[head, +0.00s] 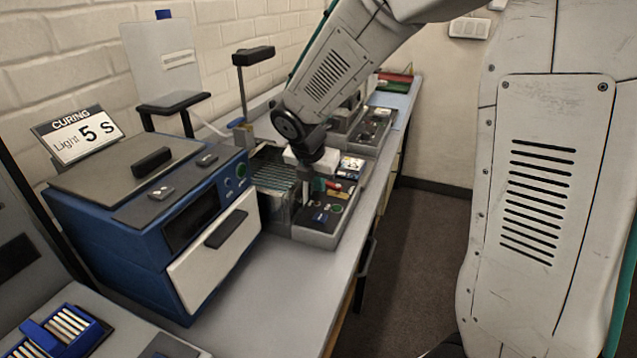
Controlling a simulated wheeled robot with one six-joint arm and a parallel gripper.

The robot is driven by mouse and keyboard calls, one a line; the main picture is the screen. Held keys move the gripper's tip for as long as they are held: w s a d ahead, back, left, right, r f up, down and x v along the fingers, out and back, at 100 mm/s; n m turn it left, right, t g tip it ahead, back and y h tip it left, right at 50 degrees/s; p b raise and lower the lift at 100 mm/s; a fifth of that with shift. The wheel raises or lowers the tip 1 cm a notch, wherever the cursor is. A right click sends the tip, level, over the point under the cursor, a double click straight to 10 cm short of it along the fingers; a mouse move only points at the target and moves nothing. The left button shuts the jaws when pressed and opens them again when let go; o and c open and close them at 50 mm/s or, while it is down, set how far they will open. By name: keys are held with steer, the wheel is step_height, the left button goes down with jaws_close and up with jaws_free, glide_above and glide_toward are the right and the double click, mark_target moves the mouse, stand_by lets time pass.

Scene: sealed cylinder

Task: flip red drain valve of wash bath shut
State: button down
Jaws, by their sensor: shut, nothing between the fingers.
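My gripper (308,189) points down over the grey bench unit in the middle of the head view. It is small and dark here, and its fingers are shut with nothing between them. A small red part (319,184), which may be the red drain valve, shows right beside the fingers. Whether they touch it, and which way it is turned, I cannot tell. A clear-walled bath with pale green rows (272,172), possibly the wash bath, stands just left of the gripper. My arm and gripper hide part of this area.
A blue curing box (110,232) with a white front door stands left of the bath. A black-topped post (254,56) rises behind it. A blue rack of pale sticks (62,335) lies at front left. Bare grey bench (262,290) runs along the front edge.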

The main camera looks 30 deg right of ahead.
steer(key=shift+s+a, duration=0.15)
steer(key=shift+s, duration=0.65)
steer(key=shift+s+a, duration=0.1)
steer(key=shift+a, duration=0.05)
steer(key=s+a, duration=0.2)
steer(key=a, duration=0.1)
steer(key=shift+s+a, duration=0.1)
steer(key=shift+a, duration=0.15)
steer(key=v, duration=0.9)
steer(key=shift+r, duration=0.5)
